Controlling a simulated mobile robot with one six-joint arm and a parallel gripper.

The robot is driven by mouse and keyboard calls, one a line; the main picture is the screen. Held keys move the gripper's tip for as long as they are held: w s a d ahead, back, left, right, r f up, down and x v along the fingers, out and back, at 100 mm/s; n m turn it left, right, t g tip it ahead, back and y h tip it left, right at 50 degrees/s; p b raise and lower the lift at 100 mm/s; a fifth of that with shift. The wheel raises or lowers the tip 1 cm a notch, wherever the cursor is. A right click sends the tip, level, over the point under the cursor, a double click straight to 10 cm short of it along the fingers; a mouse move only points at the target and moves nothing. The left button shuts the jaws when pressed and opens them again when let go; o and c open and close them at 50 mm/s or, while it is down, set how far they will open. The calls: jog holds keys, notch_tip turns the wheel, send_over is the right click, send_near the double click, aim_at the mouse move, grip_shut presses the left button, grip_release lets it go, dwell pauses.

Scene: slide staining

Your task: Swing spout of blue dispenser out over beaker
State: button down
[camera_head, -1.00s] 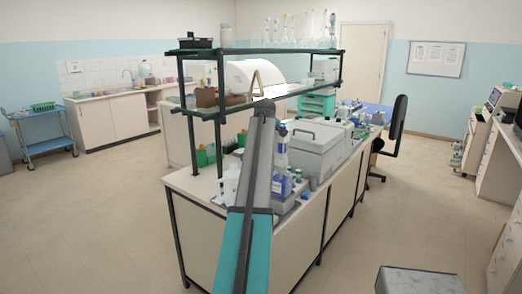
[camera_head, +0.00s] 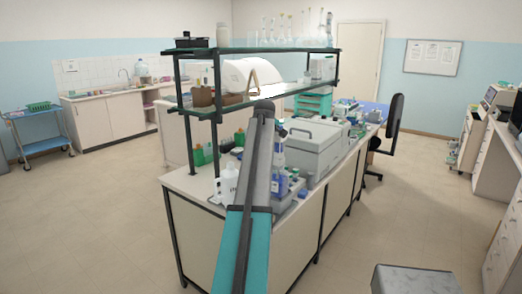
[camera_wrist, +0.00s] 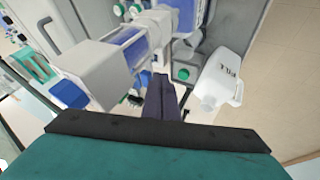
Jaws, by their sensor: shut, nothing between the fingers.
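My gripper (camera_wrist: 164,84) is shut and empty in the wrist view, its dark fingers pointing in among the bench items. Beside the fingertips, up and left, lies a dispenser (camera_wrist: 122,52) with a blue body and a white boxy head; I cannot tell whether they touch. In the head view a clear and blue dispenser (camera_head: 279,158) stands just right of my arm, partly hidden by it. My gripper is hidden behind the arm there. I cannot make out the beaker or the spout for certain.
A white labelled bottle (camera_wrist: 219,78) stands right of the fingers in the wrist view; it also shows left of my arm (camera_head: 228,184). A grey lidded box (camera_head: 312,146) is behind the dispenser. A two-level shelf (camera_head: 262,50) rises over the bench.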

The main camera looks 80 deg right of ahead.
jog(key=shift+a, duration=0.1)
jog(key=a+r+b, duration=0.1)
jog(key=a+r, duration=0.7)
jog(key=a, duration=0.1)
dwell(0.7)
jog(key=shift+s+a, duration=0.1)
